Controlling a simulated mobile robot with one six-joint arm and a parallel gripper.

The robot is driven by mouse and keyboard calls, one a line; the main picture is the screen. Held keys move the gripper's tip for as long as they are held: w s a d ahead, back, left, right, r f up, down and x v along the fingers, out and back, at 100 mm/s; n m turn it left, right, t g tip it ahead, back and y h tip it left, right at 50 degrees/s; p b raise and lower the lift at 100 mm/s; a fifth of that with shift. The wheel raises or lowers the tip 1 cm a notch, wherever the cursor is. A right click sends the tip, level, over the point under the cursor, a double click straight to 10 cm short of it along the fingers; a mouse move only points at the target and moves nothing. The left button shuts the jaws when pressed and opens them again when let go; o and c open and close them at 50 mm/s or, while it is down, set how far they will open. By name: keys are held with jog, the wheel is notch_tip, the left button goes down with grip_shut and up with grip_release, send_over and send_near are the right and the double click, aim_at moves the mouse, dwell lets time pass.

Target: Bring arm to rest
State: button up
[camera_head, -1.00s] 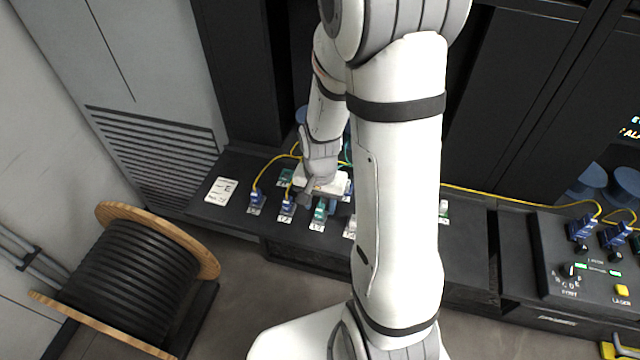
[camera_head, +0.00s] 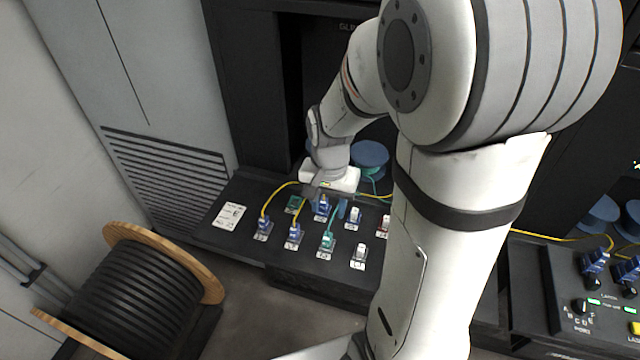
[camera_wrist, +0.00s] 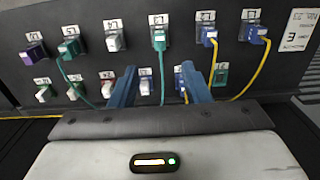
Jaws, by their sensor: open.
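My gripper (camera_head: 328,200) hangs over the rear row of the dark connector panel (camera_head: 225,243), under its white wrist body. In the wrist view, the two blue-grey fingers of my gripper (camera_wrist: 160,82) stand apart, and no held object shows between them. Blue connectors with yellow cables (camera_head: 263,224) and a green-teal connector (camera_head: 327,241) stand in the front row. The wrist view also shows a teal connector with its cable (camera_wrist: 159,40) and a purple connector (camera_wrist: 34,52). The fingers hide parts of the rear row, and I cannot tell how far above the panel they are.
A white label card (camera_head: 230,216) lies on the panel's left end. A wooden cable reel (camera_head: 130,285) stands on the floor at left. A blue spool (camera_head: 369,158) is behind my gripper. A control box with knobs (camera_head: 590,318) is at right. Dark cabinets stand behind.

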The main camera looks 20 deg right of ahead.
jog(key=s+a+r+n+t+b, duration=0.2)
jog(key=s+r+n+t, duration=0.1)
jog(key=s+r+n, duration=0.4)
jog(key=s+r, duration=0.3)
jog(key=shift+s+a, duration=0.15)
jog(key=shift+s, duration=0.15)
